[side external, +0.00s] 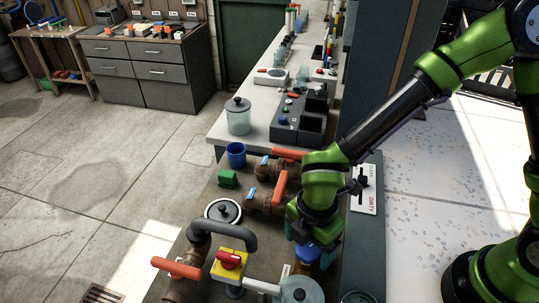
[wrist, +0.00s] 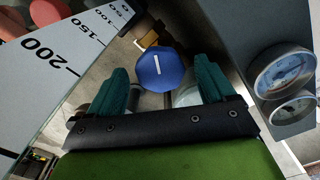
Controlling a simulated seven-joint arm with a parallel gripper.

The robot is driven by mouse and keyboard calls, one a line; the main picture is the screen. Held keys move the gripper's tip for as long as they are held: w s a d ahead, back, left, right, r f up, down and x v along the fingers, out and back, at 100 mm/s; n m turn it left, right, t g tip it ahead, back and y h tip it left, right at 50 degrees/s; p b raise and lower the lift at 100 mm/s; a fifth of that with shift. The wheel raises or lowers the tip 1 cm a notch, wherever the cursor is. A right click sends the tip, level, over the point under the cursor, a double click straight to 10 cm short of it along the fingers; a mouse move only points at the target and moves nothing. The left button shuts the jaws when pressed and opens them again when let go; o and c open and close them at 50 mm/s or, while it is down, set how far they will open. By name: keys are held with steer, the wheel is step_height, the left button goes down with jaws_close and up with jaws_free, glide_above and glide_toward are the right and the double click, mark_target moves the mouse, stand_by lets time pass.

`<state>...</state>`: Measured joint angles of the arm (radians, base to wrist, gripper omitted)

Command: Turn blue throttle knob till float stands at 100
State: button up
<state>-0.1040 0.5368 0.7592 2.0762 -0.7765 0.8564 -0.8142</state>
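The blue throttle knob (wrist: 158,75) is many-sided, with a white pointer line on its face. In the wrist view it shows between the two teal fingers of my gripper (wrist: 163,72), with a gap on both sides. The gripper is open and does not touch it in that view. In the side view the blue knob (side external: 306,251) is partly hidden below my gripper (side external: 305,238). A white scale (wrist: 75,52) marked 200, 150, 100 and 50 runs along the left of the wrist view. I cannot make out the float against it.
Round gauges (wrist: 284,68) stand at the right of the wrist view. In the side view, orange-handled valves (side external: 265,200), a red switch on a yellow box (side external: 230,264) and a grey pipe (side external: 222,233) crowd the bench left of my gripper. A blue cup (side external: 236,155) stands farther back.

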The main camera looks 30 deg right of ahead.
steer(key=c, duration=1)
steer(key=shift+m, duration=0.3)
steer(key=m, duration=0.8)
steer(key=shift+m, duration=0.4)
steer(key=o, duration=1)
steer(key=shift+o, duration=0.2)
